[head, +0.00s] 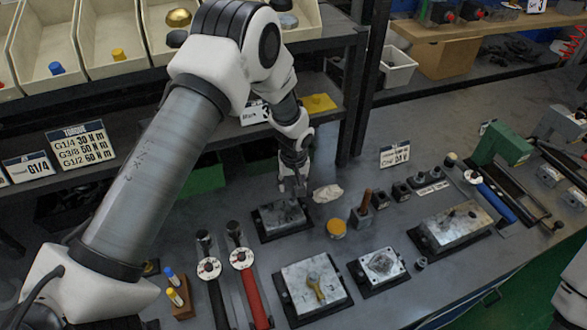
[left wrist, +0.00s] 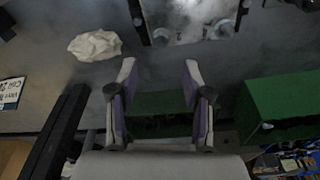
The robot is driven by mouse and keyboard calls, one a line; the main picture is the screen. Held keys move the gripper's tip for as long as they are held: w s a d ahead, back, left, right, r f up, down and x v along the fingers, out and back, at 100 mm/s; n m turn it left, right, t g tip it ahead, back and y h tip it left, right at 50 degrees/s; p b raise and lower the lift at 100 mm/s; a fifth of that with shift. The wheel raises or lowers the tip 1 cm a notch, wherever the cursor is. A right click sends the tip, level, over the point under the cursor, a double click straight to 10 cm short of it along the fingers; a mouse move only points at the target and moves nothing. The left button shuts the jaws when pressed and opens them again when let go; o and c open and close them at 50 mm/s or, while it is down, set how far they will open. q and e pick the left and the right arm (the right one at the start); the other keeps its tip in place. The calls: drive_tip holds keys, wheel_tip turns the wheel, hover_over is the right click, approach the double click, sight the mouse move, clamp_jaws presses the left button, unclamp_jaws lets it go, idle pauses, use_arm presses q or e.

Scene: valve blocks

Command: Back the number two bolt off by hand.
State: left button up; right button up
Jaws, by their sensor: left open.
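My left gripper (head: 293,187) is open and empty at the far edge of a dark grey valve block (head: 283,216). In the left wrist view, the open fingers (left wrist: 162,72) are apart, and the same block (left wrist: 185,30) is just beyond them, with two round bolt-like heads near its close edge. No number shows on these heads, so I cannot tell which is the number two bolt. Other blocks stand nearby: one with a brass fitting (head: 313,285), one with a square flange (head: 382,265), and a longer one (head: 457,226) with dark bolts on top.
A crumpled white cloth (head: 328,193) lies right of the gripper. Red-handled (head: 254,295) and black-handled (head: 217,300) wrenches lie in front. Parts bins (head: 60,70) and a torque sign (head: 81,143) are at the left.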

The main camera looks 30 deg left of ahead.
sight(292, 199)
use_arm(q)
drive_tip(key=shift+s+d+f+p, duration=0.1)
drive_tip(key=shift+s+f+p, duration=0.15)
drive_tip(key=shift+f, duration=0.25)
drive_tip(key=shift+s+d+f+p, duration=0.15)
drive_tip(key=shift+f+p, duration=0.15)
drive_tip(key=shift+f, duration=0.2)
drive_tip(key=f, duration=0.1)
drive_tip(key=w+f, duration=0.1)
drive_tip(key=f, duration=0.1)
drive_tip(key=a+f+p, duration=0.1)
drive_tip(key=shift+w+f, duration=0.25)
drive_tip(key=shift+f, duration=0.1)
drive_tip(key=shift+s+d+r, duration=0.1)
drive_tip(key=shift+s+r, duration=0.15)
clamp_jaws()
use_arm(e)
drive_tip(key=shift+s+d+r, duration=0.1)
drive_tip(key=shift+s+r, duration=0.1)
drive_tip(key=shift+r, duration=0.4)
drive_tip(key=shift+s+d+r, duration=0.1)
drive_tip(key=shift+s+r, duration=0.05)
drive_tip(key=shift+r, duration=0.4)
